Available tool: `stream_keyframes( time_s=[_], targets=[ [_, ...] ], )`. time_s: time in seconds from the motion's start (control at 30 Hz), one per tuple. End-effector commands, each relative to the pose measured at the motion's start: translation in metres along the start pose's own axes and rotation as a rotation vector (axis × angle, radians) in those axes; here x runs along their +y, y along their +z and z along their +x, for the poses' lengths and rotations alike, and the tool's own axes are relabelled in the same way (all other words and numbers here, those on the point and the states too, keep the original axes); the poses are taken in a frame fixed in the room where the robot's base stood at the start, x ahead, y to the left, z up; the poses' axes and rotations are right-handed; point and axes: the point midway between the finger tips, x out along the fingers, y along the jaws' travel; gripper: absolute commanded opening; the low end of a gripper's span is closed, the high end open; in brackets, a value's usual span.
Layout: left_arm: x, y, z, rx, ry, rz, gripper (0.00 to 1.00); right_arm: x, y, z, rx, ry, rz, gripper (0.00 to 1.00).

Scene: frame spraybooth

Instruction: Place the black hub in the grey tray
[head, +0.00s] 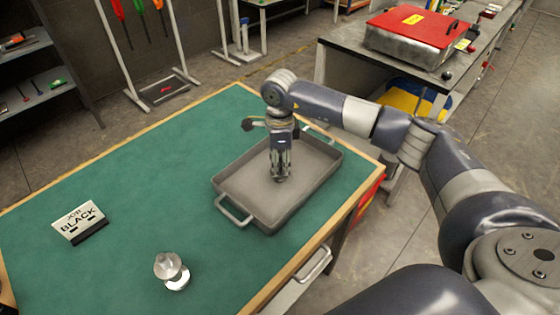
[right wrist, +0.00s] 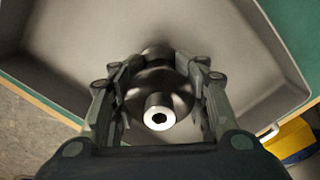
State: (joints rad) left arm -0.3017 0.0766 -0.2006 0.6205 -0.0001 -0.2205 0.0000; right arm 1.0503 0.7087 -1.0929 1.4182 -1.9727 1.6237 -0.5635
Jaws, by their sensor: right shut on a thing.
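The grey tray (head: 238,210) lies on the green table top, with a loop handle at each end. My right gripper (head: 281,172) points down inside the tray's outline. In the right wrist view, my right gripper (right wrist: 160,105) is shut on the black hub (right wrist: 158,84), a dark round part with a bright bored end facing the camera. The tray floor is behind it. I cannot tell whether the hub touches the floor. In the head view the fingers mostly hide the hub. My left gripper is not clearly in view.
A silver hub (head: 172,271) stands on the green table top (head: 130,170) at the front. A sign (head: 80,222) reading "JOB BLACK" stands at left. A bench with a red-lidded metal box (head: 415,38) is at back right. The table's middle left is clear.

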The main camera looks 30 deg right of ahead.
Motion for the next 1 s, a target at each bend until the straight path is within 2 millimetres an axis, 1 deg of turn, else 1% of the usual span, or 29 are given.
stream_keyframes(
  time_s=[0.13, 0.17, 0.2, 0.23, 0.27, 0.57, 0.67, 0.73, 0.87, 1.0],
  targets=[
    [0.001, -0.002, 0.005, 0.004, 0.001, 0.001, 0.35, 0.000, 0.000, 0.004, 0.000, 0.000, 0.000, 0.07],
    [0.001, -0.002, 0.004, 0.004, 0.001, 0.001, 0.35, 0.000, 0.000, 0.003, 0.000, 0.000, 0.000, 0.43],
    [0.001, -0.002, 0.003, 0.004, 0.001, 0.001, 0.35, 0.000, 0.000, 0.003, 0.000, 0.000, 0.000, 0.52],
    [0.001, -0.003, 0.003, 0.004, 0.001, 0.001, 0.35, 0.000, 0.000, 0.003, 0.000, 0.000, 0.000, 0.59],
    [0.001, -0.002, 0.003, 0.004, 0.001, 0.001, 0.35, 0.000, 0.000, 0.003, 0.000, 0.001, 0.000, 0.63],
    [-0.001, -0.002, 0.003, 0.004, -0.001, 0.001, 0.35, 0.000, 0.000, 0.002, 0.000, 0.000, 0.000, 0.63],
    [-0.002, -0.002, -0.001, 0.003, -0.002, 0.002, 0.35, 0.000, 0.000, -0.002, 0.000, 0.000, 0.000, 0.63],
    [-0.003, -0.001, 0.004, 0.003, -0.003, 0.001, 0.35, -0.001, 0.000, -0.006, -0.002, -0.002, 0.000, 0.63],
    [-0.003, 0.000, 0.012, 0.002, -0.004, 0.001, 0.35, -0.002, 0.000, -0.030, -0.003, -0.006, 0.000, 0.63],
    [-0.004, 0.001, 0.021, 0.002, -0.005, 0.000, 0.35, -0.002, 0.001, -0.061, -0.003, -0.006, 0.000, 0.63]
  ],
)
